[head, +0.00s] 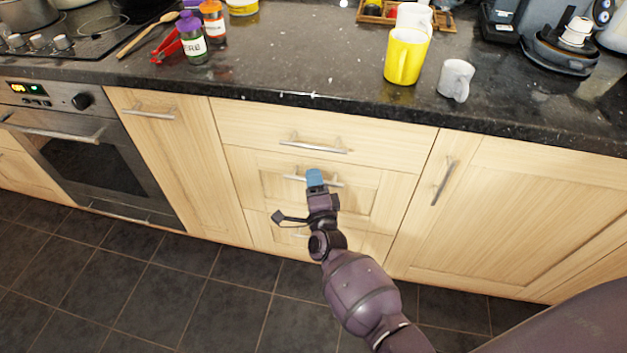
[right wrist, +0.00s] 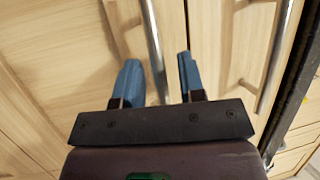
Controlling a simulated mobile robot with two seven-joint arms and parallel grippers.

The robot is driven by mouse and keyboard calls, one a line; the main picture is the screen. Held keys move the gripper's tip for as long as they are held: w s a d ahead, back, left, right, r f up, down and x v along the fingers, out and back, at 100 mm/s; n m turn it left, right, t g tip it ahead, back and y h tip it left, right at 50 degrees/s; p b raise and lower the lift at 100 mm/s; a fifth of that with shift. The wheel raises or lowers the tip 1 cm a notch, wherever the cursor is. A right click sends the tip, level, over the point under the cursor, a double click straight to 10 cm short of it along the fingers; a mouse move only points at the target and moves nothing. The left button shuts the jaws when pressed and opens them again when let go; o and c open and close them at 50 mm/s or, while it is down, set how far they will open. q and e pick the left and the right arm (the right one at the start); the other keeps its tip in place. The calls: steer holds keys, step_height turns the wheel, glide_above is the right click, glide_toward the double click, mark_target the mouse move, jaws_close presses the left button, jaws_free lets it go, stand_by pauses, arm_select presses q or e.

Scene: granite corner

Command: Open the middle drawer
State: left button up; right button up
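The middle drawer (head: 270,172) is a pale wood front in the stack of three drawers, and it looks shut. Its metal bar handle (head: 294,177) is partly covered by my right gripper (head: 315,178). In the right wrist view, the handle (right wrist: 153,45) runs between the two blue fingers of the right gripper (right wrist: 160,82). The fingers are apart, with a visible gap on each side of the bar. I cannot tell exactly how deep the bar sits between them. My left gripper is in neither view.
The top drawer (head: 255,125) with its own handle (head: 313,145) is just above; the bottom drawer is mostly behind my arm. An oven (head: 90,165) stands left, a cupboard door (head: 520,200) right. The granite counter (head: 300,70) holds a yellow jug (head: 403,60) and mug (head: 455,78).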

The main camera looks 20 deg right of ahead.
jaws_close()
stand_by(0.6)
